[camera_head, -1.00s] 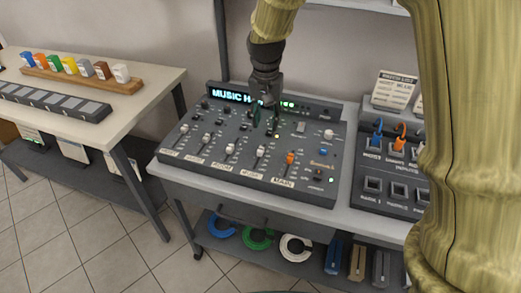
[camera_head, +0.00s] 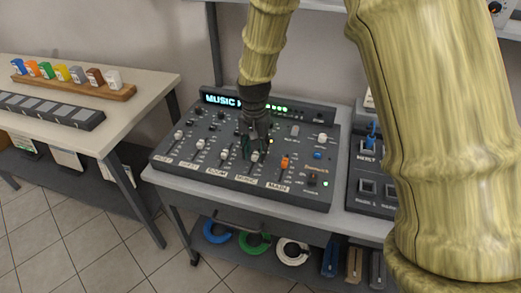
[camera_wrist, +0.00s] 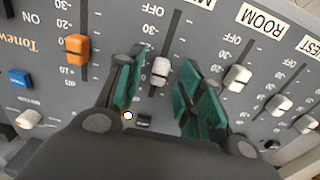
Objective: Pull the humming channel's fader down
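The mixing console (camera_head: 315,203) stands on the bench, and its display (camera_head: 219,100) shows "MUSIC H", the rest hidden by my arm. The MUSIC channel's white fader knob (camera_head: 255,157) is in the fourth strip from the left. In the wrist view this white knob (camera_wrist: 160,71) lies between the two green finger pads. My gripper (camera_head: 252,150) is over this strip, open, with a gap visible on both sides of the knob. It also shows in the wrist view (camera_wrist: 160,80). The ROOM fader (camera_wrist: 237,77) is outside the right finger.
The orange MAIN fader (camera_head: 285,162) is just right of my gripper and shows outside the left finger in the wrist view. A patch panel (camera_head: 372,171) with cables is to the right. A side table (camera_head: 150,90) with colored blocks is at left.

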